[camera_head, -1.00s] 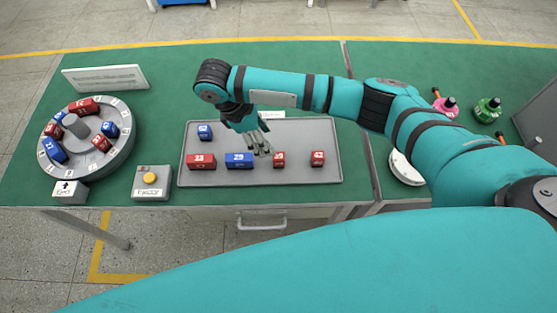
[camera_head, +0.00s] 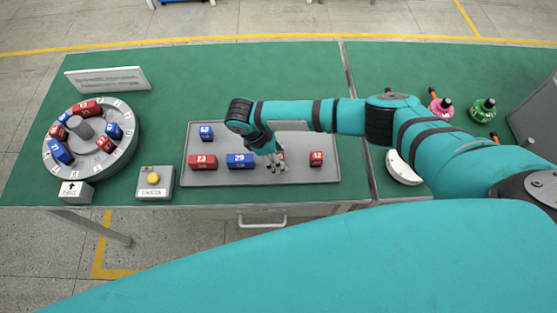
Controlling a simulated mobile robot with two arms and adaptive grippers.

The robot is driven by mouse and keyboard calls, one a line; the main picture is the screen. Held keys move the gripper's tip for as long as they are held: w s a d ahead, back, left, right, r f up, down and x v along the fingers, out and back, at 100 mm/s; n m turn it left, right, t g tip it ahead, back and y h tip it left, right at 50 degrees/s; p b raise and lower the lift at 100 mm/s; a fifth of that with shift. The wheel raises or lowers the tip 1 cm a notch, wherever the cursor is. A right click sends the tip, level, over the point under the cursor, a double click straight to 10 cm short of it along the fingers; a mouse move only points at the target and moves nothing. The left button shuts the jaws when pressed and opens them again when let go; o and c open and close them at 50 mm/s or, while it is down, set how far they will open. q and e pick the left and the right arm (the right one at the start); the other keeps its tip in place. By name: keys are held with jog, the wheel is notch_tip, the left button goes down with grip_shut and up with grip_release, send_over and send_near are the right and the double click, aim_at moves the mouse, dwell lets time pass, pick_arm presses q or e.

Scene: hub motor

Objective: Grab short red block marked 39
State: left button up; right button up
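A short red block (camera_head: 283,156) stands on the grey tray, mostly hidden behind my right gripper. Its number cannot be read now. My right gripper (camera_head: 277,168) points down over this block, its fingers spread and overlapping the block in the picture. Whether they touch it cannot be told. Another short red block (camera_head: 317,158) stands to the right, clear of the gripper; its number looks like 12. My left gripper is not in view.
The grey tray (camera_head: 330,136) also holds a long red block (camera_head: 202,162), a long blue block (camera_head: 240,161) marked 29 and a short blue block (camera_head: 206,132). A round dial (camera_head: 127,148) with several blocks, a button box (camera_head: 153,193) and a sign (camera_head: 108,80) stand left.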

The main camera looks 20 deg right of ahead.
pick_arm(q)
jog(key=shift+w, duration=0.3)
pick_arm(e)
grip_shut()
jog(key=shift+r, duration=0.1)
